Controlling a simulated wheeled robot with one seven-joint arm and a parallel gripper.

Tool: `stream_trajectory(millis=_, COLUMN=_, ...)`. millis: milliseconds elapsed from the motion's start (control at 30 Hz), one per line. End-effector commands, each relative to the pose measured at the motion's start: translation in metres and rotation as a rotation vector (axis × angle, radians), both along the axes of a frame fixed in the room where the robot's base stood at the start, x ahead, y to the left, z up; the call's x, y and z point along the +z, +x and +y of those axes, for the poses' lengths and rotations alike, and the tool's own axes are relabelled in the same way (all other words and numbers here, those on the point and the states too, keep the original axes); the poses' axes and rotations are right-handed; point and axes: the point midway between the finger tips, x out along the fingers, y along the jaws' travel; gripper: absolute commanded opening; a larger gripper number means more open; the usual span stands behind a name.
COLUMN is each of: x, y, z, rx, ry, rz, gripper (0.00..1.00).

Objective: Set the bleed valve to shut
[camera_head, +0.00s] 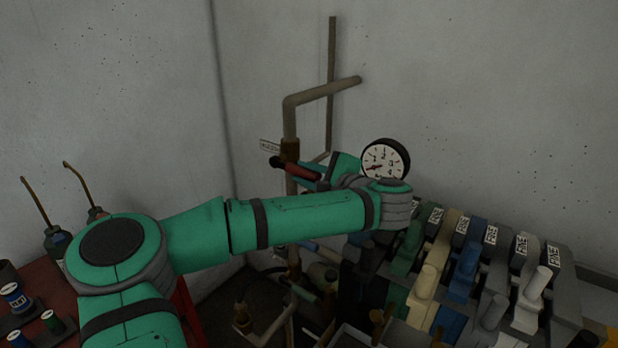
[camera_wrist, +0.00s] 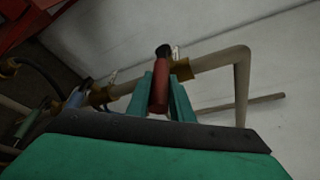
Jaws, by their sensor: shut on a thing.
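The bleed valve appears to be the one with the red lever (camera_head: 300,171), which has a black tip. It sits on a brass fitting (camera_head: 289,151) on a bent pipe. In the head view the lever lies nearly level, across the upright pipe. In the wrist view the red lever (camera_wrist: 159,92) points away from me and crosses the pipe (camera_wrist: 220,60). My gripper (camera_wrist: 160,82) has one teal finger on each side of the lever and is shut on it. In the head view my gripper (camera_head: 310,174) is partly hidden by my wrist. A small label (camera_head: 269,146) beside the valve is unreadable.
A round gauge (camera_head: 385,159) is just right of my wrist. Several coloured, tagged units (camera_head: 463,262) crowd the lower right. A green handle (camera_head: 303,292) and more pipes are below my arm. Oil cans (camera_head: 57,240) and spools stand on a red surface at left.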

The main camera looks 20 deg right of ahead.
Motion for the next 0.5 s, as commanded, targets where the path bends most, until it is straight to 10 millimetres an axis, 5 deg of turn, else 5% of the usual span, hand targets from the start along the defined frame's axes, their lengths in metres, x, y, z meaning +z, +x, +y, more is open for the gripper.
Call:
stream_trajectory(millis=433, x=-0.0039, y=0.0031, z=0.0003, rx=-0.011, ry=0.005, rz=-0.001, gripper=0.0)
stream_trajectory(millis=467, x=-0.004, y=0.0032, z=0.0005, rx=-0.011, ry=0.005, rz=-0.001, gripper=0.23)
stream_trajectory(millis=500, x=-0.004, y=0.0032, z=0.0007, rx=-0.01, ry=0.005, rz=0.0, gripper=0.32)
